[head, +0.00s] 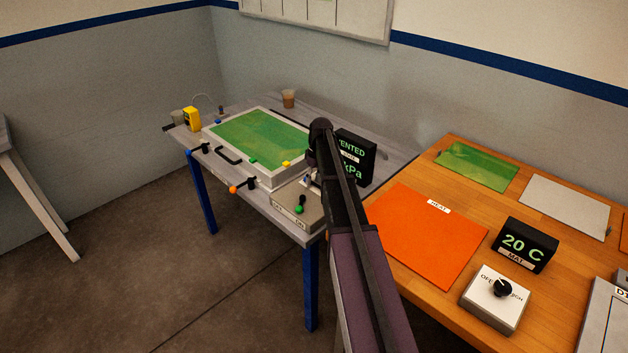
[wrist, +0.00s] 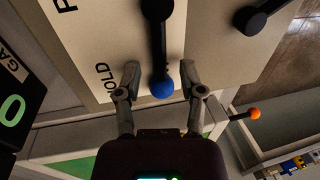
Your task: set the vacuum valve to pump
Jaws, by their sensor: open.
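In the wrist view, the vacuum valve is a pale panel (wrist: 112,38) with a black lever (wrist: 157,45) ending in a blue knob (wrist: 162,89). The lever's knob end lies on the side of the HOLD label (wrist: 104,77); a label starting with P (wrist: 67,5) is cut off at the upper left. My gripper (wrist: 159,68) is open, with one finger on each side of the lever near the knob; I cannot tell whether either finger touches it.
A dark gauge (head: 355,158) reading VENTED stands behind my arm. A tray (head: 270,180) with green contents and clamps is to the left. The orange mat (head: 425,245) lies right.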

